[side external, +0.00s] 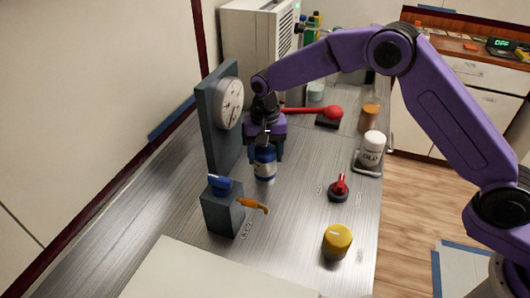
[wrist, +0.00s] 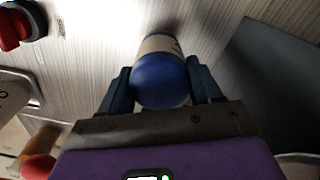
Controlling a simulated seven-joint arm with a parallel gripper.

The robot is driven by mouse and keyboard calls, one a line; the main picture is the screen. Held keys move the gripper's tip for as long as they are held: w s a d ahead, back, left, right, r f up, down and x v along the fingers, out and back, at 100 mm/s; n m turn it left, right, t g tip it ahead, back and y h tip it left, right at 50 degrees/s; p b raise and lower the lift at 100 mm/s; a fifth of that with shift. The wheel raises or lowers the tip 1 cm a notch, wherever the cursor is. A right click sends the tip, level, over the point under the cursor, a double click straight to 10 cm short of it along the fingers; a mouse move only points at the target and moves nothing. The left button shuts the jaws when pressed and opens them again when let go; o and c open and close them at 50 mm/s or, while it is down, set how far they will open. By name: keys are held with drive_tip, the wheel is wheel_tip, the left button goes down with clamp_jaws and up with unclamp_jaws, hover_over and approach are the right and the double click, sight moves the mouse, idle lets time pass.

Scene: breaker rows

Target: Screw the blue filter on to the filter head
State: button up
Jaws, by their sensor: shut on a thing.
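The blue filter (side external: 264,168), a can with a blue body and a pale label band, is upright below my gripper (side external: 265,150) in the side view. In the wrist view, the blue filter (wrist: 160,80) sits between the two dark fingers of my gripper (wrist: 160,74), which are shut on its sides. I cannot tell whether its lower end touches the metal worktop. A grey upright panel (side external: 218,125) with a round gauge (side external: 229,103) stands just left of the filter. I cannot pick out the filter head for certain.
A grey block (side external: 222,214) with a blue top and orange lever (side external: 252,204) stands in front. A white can marked OLD (side external: 371,148), a red knob (side external: 340,187) and a yellow cylinder (side external: 337,241) stand to the right. A red-ended lever (side external: 330,112) lies behind.

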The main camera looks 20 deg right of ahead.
drive_tip(key=m, duration=0.6)
drive_tip(key=shift+m, duration=0.4)
drive_tip(key=o, duration=1.2)
wheel_tip(320, 180, up, 18)
drive_tip(key=shift+f, duration=0.25)
drive_tip(key=s+d+f+n, duration=0.2)
drive_tip(key=s+d+n, duration=0.5)
drive_tip(key=s, duration=0.5)
drive_tip(key=s+d+f+n, duration=0.2)
drive_tip(key=s+d+n, duration=0.6)
drive_tip(key=s, duration=0.5)
drive_tip(key=s+d+f+n, duration=0.2)
drive_tip(key=s+d+n, duration=0.5)
drive_tip(key=s, duration=0.5)
drive_tip(key=shift+s+d+n, duration=0.3)
drive_tip(key=shift+s+n, duration=0.1)
drive_tip(key=shift+n, duration=0.1)
